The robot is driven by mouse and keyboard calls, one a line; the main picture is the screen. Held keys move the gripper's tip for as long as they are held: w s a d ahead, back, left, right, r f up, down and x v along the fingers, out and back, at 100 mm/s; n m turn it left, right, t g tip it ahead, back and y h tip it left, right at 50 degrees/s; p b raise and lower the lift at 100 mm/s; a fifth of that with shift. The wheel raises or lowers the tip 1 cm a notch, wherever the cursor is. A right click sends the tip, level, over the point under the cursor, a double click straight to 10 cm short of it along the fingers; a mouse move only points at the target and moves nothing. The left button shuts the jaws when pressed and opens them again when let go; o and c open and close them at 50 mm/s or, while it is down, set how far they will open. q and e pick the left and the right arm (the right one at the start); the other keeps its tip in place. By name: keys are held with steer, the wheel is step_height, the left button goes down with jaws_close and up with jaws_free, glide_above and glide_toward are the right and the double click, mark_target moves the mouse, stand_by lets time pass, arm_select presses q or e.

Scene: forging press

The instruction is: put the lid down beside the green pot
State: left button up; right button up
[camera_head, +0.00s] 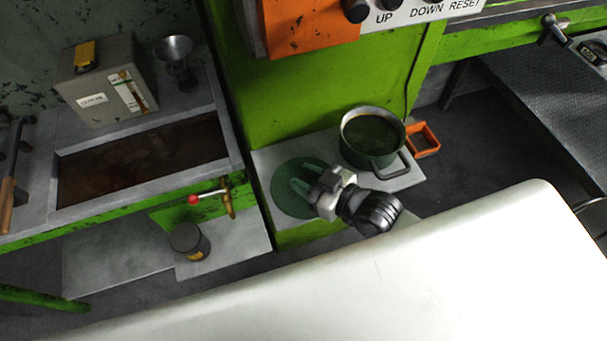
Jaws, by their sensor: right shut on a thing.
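The green pot (353,153) stands upright on a grey shelf, open on top, with a dark green content inside and a handle at its front right. The round dark green lid (289,203) is to the left of the pot, apart from it, over the same shelf. My right gripper (302,177) is over the lid and shut on it. Its fingers cover the lid's middle, so the grip point is hidden. I cannot tell whether the lid touches the shelf. My left gripper is not in view.
The grey shelf (402,181) is small and backed by a green machine body (312,90). An orange frame (424,138) lies right of the pot. At left are a trough (140,160), a red-knobbed valve (193,199) and a dark can (188,241). A white surface (400,285) fills the front.

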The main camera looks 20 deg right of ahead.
steer(key=o, duration=0.7)
steer(key=shift+w+a+f, duration=0.15)
steer(key=o, duration=0.3)
steer(key=shift+a, duration=0.15)
arm_select(q)
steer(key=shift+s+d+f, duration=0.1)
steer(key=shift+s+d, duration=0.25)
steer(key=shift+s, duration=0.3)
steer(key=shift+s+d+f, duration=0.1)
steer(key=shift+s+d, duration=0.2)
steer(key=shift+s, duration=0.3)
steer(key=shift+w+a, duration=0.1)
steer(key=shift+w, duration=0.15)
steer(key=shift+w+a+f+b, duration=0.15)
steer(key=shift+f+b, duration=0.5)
steer(key=shift+b, duration=0.05)
arm_select(e)
steer(key=v, duration=1.2)
